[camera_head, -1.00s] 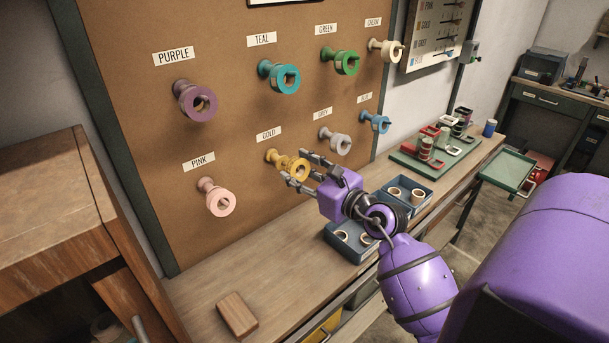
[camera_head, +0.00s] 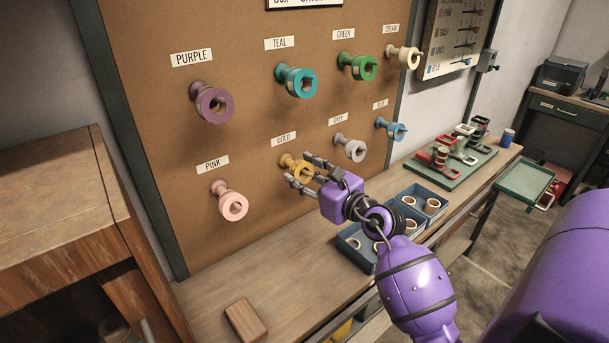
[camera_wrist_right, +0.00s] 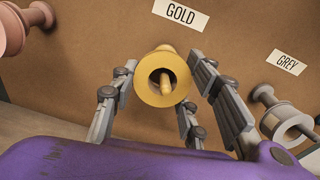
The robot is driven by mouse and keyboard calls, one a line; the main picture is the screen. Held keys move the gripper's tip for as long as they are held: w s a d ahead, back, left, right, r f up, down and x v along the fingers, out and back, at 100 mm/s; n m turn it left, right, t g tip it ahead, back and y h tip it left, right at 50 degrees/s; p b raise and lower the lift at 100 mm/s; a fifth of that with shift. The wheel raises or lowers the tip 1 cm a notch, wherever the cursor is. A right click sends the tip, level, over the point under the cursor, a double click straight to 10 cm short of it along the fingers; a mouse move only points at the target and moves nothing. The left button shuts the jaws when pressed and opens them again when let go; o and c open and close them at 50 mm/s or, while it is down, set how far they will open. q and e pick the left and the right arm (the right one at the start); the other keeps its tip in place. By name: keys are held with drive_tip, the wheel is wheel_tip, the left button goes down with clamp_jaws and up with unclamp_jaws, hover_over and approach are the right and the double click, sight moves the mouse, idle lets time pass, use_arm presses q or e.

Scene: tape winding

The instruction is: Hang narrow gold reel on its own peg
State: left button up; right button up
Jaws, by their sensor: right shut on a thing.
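The narrow gold reel (camera_head: 292,163) is at the peg under the GOLD label (camera_head: 284,138) on the brown board. In the right wrist view the gold reel (camera_wrist_right: 147,88) faces me, and the tip of the gold peg (camera_wrist_right: 166,82) shows inside its hole. The peg's base behind the reel is mostly hidden. My right gripper (camera_head: 299,169) is shut on the gold reel, with fingers on both sides of it. The fingers also show in the right wrist view (camera_wrist_right: 163,72). My left gripper is not in view.
The pink reel (camera_head: 233,206) hangs left of the gold one and the grey reel (camera_head: 354,151) close on the right. Teal (camera_head: 299,84) and green (camera_head: 367,68) reels hang above. Blue trays (camera_head: 355,247) with small rolls and a wooden block (camera_head: 246,321) lie on the bench below.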

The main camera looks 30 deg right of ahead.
drive_tip(key=o, duration=1.2)
drive_tip(key=shift+s, duration=0.4)
drive_tip(key=s+d, duration=0.1)
drive_tip(key=s, duration=1)
drive_tip(key=shift+d+r, duration=0.25)
drive_tip(key=shift+r, duration=0.05)
